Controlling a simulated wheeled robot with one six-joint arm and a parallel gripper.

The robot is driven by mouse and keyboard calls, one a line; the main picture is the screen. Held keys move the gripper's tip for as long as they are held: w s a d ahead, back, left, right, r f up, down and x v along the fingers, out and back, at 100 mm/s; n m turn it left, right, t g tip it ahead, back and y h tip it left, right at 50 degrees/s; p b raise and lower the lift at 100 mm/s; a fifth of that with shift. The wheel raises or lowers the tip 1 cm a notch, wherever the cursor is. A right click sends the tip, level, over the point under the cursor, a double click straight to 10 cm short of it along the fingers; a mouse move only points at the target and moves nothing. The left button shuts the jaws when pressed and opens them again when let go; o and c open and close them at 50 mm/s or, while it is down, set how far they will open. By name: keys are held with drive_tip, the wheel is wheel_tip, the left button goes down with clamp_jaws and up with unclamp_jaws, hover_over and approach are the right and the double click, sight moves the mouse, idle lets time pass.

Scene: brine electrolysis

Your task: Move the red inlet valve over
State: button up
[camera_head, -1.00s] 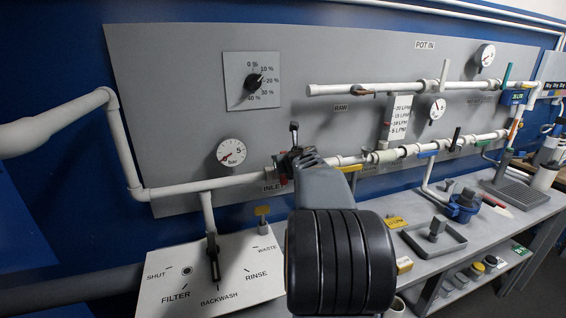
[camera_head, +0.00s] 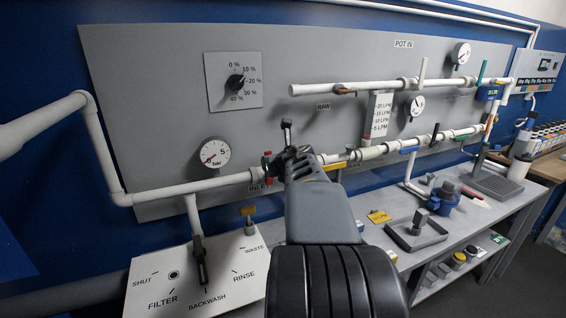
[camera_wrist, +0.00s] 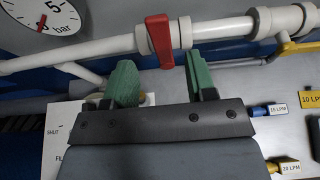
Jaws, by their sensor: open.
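The red inlet valve has a red lever handle (camera_wrist: 160,41) on the white pipe in the wrist view. The handle hangs down across the pipe, slightly tilted. In the head view a bit of its red (camera_head: 267,163) shows just left of my gripper (camera_head: 290,156), above the partly covered INLET label (camera_head: 258,187). In the wrist view my gripper (camera_wrist: 163,80) is open, with one green fingertip on each side and nothing between them. The handle's lower end appears above the gap between the fingers, apart from both. My arm hides part of the pipe in the head view.
A pressure gauge (camera_head: 215,153) sits left of the valve. A yellow handle (camera_wrist: 285,46) is on the pipe to the right. The filter selector panel (camera_head: 185,275) is below left. The grey bench (camera_head: 455,225) at right holds a tray and a blue fitting (camera_head: 443,199).

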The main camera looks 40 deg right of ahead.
drive_tip(key=v, duration=0.7)
drive_tip(key=shift+s, duration=0.15)
idle(0.4)
drive_tip(key=s+d+m+g+h, duration=0.25)
drive_tip(key=d+m+h, duration=0.3)
drive_tip(key=m, duration=1.05)
drive_tip(key=s+a+f+m+g+y+p, duration=0.25)
drive_tip(key=a+f+m+g, duration=0.25)
drive_tip(key=a+f+m, duration=0.85)
drive_tip(key=s+a+f+m+y, duration=0.1)
drive_tip(key=a+y, duration=0.3)
drive_tip(key=a, duration=0.5)
drive_tip(key=s+a+f+m+g+y+p, duration=0.1)
drive_tip(key=s+a+y, duration=0.1)
drive_tip(key=a, duration=0.8)
drive_tip(key=shift+y, duration=0.9)
drive_tip(key=shift+a+f+m+g, duration=0.1)
drive_tip(key=shift+m+g, duration=0.15)
